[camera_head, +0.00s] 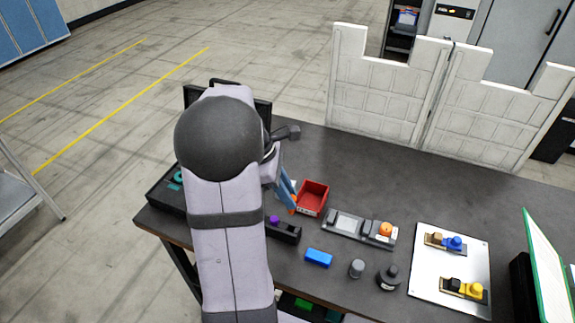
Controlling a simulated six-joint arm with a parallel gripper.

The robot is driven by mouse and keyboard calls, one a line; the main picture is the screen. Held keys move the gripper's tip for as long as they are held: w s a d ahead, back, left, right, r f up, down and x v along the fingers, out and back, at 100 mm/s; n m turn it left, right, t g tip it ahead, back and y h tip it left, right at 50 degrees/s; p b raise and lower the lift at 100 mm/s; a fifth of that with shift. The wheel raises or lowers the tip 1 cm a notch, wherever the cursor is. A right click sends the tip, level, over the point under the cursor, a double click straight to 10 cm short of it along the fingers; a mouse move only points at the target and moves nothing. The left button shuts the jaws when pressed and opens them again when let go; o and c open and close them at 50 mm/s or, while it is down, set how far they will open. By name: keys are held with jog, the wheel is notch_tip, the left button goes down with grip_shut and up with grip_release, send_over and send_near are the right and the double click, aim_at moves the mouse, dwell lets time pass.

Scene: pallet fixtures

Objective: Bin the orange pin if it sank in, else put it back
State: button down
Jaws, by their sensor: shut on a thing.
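My gripper (287,194) shows just left of the red bin (324,193), with my arm hiding much of that side. Its blue fingers are shut on a small orange thing (293,203), likely the orange pin, partly hidden and small. I cannot tell whether it is over the bin's rim or beside it. The red bin is open-topped, and its visible inside looks empty. A second orange piece (386,229), round-topped, stands at the right end of a grey fixture (347,223). A black block (289,236) holding a purple pin (274,219) is below the gripper.
A blue block (319,257), a grey knob-like piece (357,268) and a dark round piece (389,277) stand near the table's front. A white plate (425,277) at the right carries blue and yellow pieces. White panels (385,95) line the back. Table behind the grey fixture is clear.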

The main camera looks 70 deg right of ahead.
jog(key=shift+f+m+y, duration=0.2)
jog(key=shift+m+y, duration=0.1)
jog(key=shift+m, duration=0.3)
jog(key=shift+m+y, duration=0.4)
jog(key=shift+m, duration=0.8)
jog(key=shift+f, duration=0.15)
jog(key=shift+f+b, duration=2.6)
jog(key=shift+f, duration=0.25)
jog(key=shift+p, duration=0.7)
jog(key=shift+f+b, duration=0.6)
jog(key=shift+f, duration=0.6)
